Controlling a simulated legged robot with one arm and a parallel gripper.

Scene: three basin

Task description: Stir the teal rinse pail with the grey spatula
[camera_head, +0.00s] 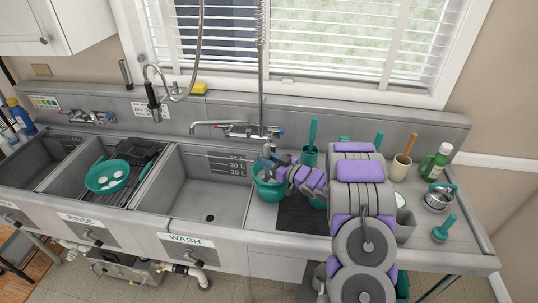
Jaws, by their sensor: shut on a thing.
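A teal pail (259,194) stands on the counter just right of the wash basin. My gripper (269,160) is over the pail, with my purple and grey arm reaching to it from the right. It is shut on a grey utensil that looks like the grey spatula; the gripper and arm hide most of it. I cannot tell how deep its lower end reaches into the pail. The inside of the pail is mostly hidden.
The empty wash basin (190,194) is left of the pail. A teal strainer (106,177) sits in the rinse basin. A teal cup (310,158) stands behind my arm. A black mat (298,215) lies right of the pail. A green bottle (436,163) and metal pot (437,201) stand far right.

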